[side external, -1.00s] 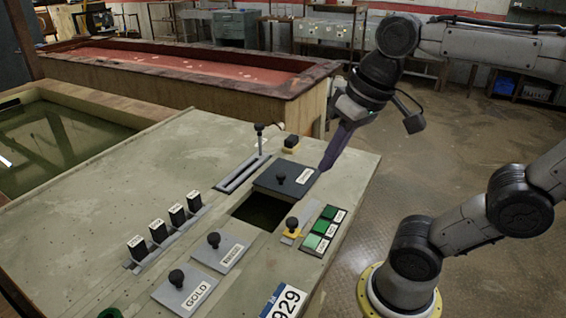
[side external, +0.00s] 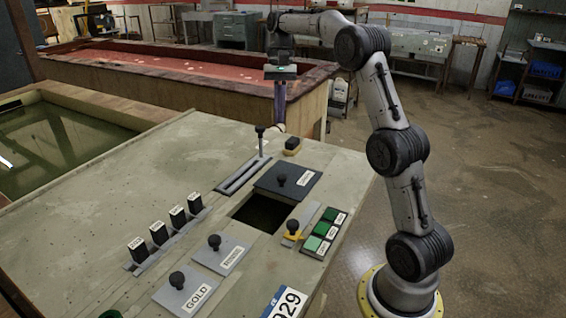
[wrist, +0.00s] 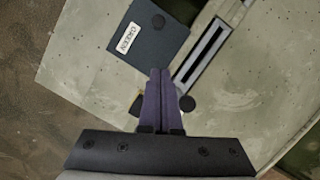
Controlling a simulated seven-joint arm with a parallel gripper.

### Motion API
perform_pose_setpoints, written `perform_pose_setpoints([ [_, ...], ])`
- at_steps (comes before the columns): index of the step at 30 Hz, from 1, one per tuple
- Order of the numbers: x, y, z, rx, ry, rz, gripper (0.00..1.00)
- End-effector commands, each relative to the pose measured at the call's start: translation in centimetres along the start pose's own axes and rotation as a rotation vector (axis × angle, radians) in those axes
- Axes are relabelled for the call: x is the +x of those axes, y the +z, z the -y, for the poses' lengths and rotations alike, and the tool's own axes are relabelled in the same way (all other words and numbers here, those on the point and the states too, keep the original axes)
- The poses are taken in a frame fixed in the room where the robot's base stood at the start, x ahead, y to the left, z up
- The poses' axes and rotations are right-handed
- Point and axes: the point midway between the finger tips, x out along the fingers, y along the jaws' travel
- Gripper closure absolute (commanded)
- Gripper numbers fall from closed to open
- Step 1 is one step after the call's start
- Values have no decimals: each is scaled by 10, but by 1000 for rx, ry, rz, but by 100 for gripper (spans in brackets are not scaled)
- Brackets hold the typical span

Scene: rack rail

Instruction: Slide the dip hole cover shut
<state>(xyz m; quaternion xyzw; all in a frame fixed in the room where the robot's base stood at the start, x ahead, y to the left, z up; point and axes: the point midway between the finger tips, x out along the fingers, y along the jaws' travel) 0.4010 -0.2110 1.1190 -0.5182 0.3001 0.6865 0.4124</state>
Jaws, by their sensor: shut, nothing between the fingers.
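The dip hole cover (side external: 298,189) is a dark slate plate with a round black knob and a white label. It lies flat on the bench, behind the square dark hole (side external: 259,213), which is uncovered. My gripper (side external: 280,128) has purple fingers pointing down, above the bench's far edge and behind the cover, touching nothing I can see. In the wrist view its fingers (wrist: 160,72) are together and empty, with the cover beyond their tips.
A yellow-based knob (side external: 292,231) and green buttons (side external: 326,228) are right of the hole. A grey GOLD plate (side external: 196,290) is in front.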

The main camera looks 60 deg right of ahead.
Motion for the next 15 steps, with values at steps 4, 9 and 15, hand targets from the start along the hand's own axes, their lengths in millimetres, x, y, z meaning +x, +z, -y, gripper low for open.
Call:
perform_pose_setpoints([
  [4,14,-14,-11,35,7,30,100],
  [9,28,-13,-12,36,7,31,100],
  [15,65,-11,-12,35,8,32,100],
])
